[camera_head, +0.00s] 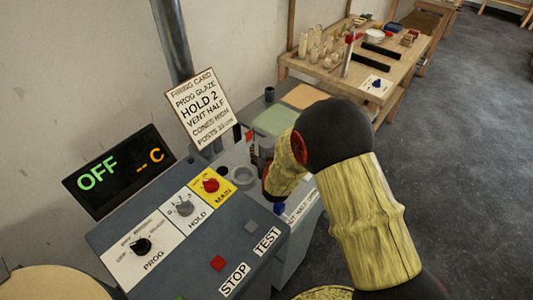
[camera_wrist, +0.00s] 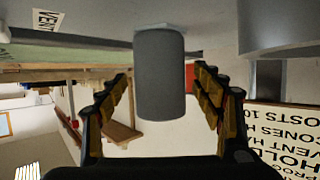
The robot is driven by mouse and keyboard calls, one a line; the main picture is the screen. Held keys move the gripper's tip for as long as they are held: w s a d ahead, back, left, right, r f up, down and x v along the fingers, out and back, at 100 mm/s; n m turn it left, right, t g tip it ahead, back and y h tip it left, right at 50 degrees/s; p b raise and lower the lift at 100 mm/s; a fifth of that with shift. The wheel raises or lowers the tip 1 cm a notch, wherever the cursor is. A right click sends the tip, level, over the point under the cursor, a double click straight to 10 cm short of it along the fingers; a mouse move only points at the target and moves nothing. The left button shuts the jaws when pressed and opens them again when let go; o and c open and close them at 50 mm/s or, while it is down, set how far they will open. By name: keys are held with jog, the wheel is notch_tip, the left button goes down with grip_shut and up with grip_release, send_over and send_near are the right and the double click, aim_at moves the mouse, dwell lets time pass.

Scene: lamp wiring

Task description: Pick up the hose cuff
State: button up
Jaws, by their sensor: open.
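A plain grey upright cylinder, which looks like the hose cuff (camera_wrist: 160,75), shows in the wrist view, where the scene appears upside down. Its base meets a grey surface at the top of that picture. My gripper (camera_wrist: 162,90) is open, with one finger on each side of the cylinder. Gaps show between it and both fingers, so it does not look gripped. In the head view my arm covers most of the gripper, and I cannot make out the cuff clearly there.
A grey control panel with a red MAIN knob (camera_head: 211,185) and a HOLD knob (camera_head: 184,207) lies close to my gripper. A firing card (camera_head: 199,107) stands behind. A grey ring (camera_head: 243,177) sits nearby. A wooden bench (camera_head: 350,77) holds several items farther back.

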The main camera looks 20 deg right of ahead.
jog(key=shift+w+f, duration=0.15)
jog(key=shift+w, duration=0.2)
jog(key=shift+c, duration=0.7)
jog(key=c, duration=1.1)
jog(key=shift+c, duration=0.6)
